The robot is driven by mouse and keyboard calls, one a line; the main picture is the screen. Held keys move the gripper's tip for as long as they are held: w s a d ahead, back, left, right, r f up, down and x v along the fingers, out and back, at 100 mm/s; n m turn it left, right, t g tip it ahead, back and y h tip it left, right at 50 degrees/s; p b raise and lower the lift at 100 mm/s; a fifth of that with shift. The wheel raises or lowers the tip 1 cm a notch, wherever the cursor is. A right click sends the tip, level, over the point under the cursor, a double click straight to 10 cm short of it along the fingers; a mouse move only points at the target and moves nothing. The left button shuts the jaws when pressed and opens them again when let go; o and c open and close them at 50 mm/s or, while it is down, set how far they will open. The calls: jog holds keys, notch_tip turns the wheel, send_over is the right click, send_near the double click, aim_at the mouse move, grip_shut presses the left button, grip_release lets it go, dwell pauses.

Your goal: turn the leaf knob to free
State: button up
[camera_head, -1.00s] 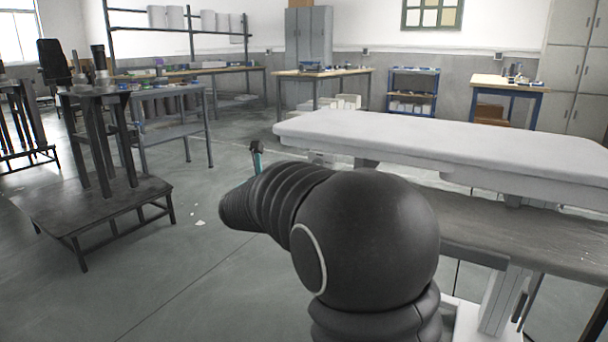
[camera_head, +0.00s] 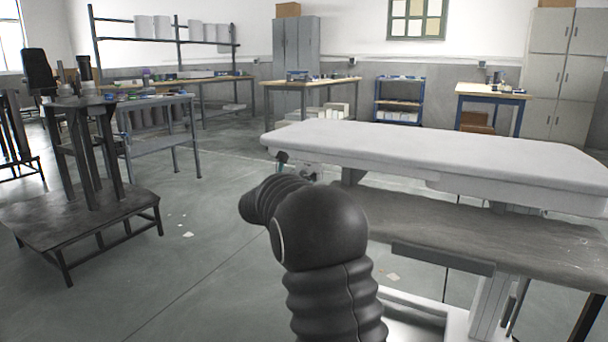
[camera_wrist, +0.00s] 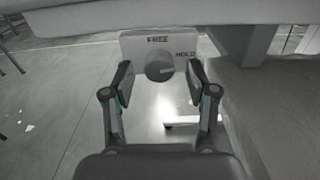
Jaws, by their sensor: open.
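The knob (camera_wrist: 159,67) is a round grey disc on a pale plate (camera_wrist: 133,45) under the edge of the white bench top (camera_head: 450,155). The plate reads FREE above the knob and HOLD to its right. In the wrist view, my open gripper (camera_wrist: 158,76) has one finger on each side of the knob. I cannot tell whether the fingers touch it. In the head view, my gripper (camera_head: 282,158) is mostly hidden behind my arm, near the bench's left end. The plate shows there only as a small pale patch (camera_head: 308,170).
A grey lower shelf (camera_head: 500,235) sits under the white top, on pale columns. A dark stand (camera_head: 90,210) is at left. Worktables (camera_head: 310,84) and cabinets line the back. The floor (camera_head: 200,260) between stand and bench is mostly clear, with small scraps.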

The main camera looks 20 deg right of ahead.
jog(key=shift+x, duration=1.15)
grip_shut()
